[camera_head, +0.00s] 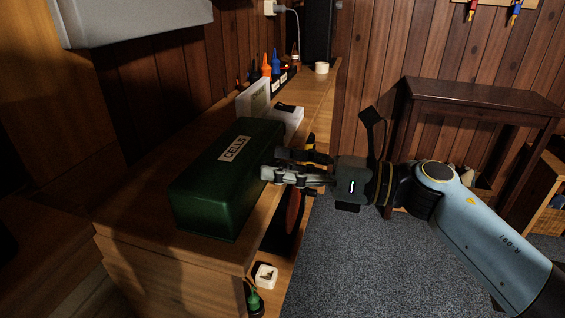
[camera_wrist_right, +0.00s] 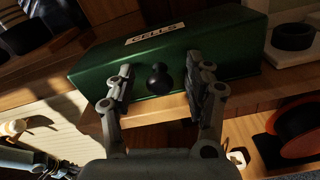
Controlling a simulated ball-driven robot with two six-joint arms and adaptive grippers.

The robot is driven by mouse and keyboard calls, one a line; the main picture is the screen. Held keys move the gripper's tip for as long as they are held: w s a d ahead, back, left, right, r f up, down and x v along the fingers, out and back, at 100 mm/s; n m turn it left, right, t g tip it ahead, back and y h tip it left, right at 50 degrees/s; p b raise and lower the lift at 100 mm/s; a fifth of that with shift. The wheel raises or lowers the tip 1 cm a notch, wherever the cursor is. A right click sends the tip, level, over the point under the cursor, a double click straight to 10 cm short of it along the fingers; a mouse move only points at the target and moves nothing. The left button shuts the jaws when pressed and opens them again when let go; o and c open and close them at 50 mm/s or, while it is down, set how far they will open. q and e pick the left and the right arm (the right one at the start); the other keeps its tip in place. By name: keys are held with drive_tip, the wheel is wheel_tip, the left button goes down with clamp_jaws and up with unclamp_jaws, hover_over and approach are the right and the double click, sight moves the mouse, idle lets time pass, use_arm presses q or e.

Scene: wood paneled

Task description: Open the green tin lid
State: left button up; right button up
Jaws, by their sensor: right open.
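The green tin (camera_head: 217,180) is a long box with a pale "CELLS" label (camera_head: 234,149) on top. It sits shut on the wooden bench top near its front edge. It also fills the upper part of the right wrist view (camera_wrist_right: 190,50), where a dark round knob (camera_wrist_right: 158,78) stands out from its front face. My right gripper (camera_head: 268,165) reaches the tin's front side from the right. In the right wrist view, its open fingers (camera_wrist_right: 160,85) are on either side of the knob, with gaps to it.
The wooden bench (camera_head: 150,225) runs away along the wall. Behind the tin stand a white case (camera_head: 288,118), orange and blue bottles (camera_head: 275,63) and a tape roll (camera_head: 321,68). A shelf below holds a small white box (camera_head: 266,276). Carpet (camera_head: 350,265) is clear at right, before a dark table (camera_head: 480,95).

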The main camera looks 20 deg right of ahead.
drive_tip(key=shift+a, duration=0.1)
clamp_jaws()
idle(0.3)
